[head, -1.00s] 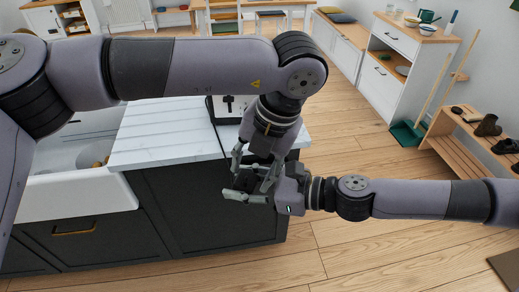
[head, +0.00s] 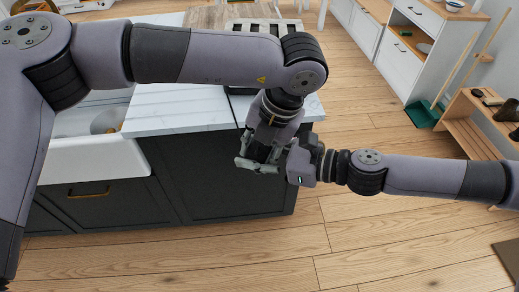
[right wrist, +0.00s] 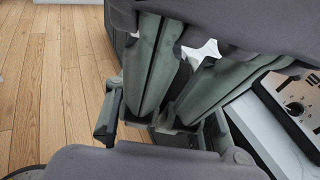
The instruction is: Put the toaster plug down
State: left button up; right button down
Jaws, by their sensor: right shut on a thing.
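The white toaster (head: 264,27) stands on the counter, largely behind my left arm; its dark slotted top shows in the head view. Its side with a round knob (right wrist: 293,108) shows at the right of the right wrist view. A thin black cord (head: 233,110) runs over the counter edge towards my grippers. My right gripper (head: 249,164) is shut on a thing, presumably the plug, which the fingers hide. My left gripper (head: 260,152) points down from above, its fingers crowded against the right ones. I cannot tell whether it is open or touching the plug.
The white marble counter (head: 175,112) has bare room left of the grippers, with a white sink (head: 92,160) further left. Dark cabinet fronts (head: 225,185) lie just below the grippers. Open wooden floor (head: 400,245) lies in front. A wooden rack (head: 470,135) stands right.

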pick_arm(q)
jog(key=shift+s+d, duration=0.1)
jog(key=shift+d, duration=0.1)
jog(key=c, duration=0.4)
pick_arm(e)
jog(key=shift+a+r, duration=0.1)
pick_arm(q)
jog(key=shift+c, duration=0.4)
pick_arm(e)
jog(key=c, duration=1.5)
grip_release()
jog(key=o, duration=0.5)
pick_arm(q)
jog(key=shift+a, duration=0.1)
pick_arm(e)
jog(key=shift+o, duration=0.2)
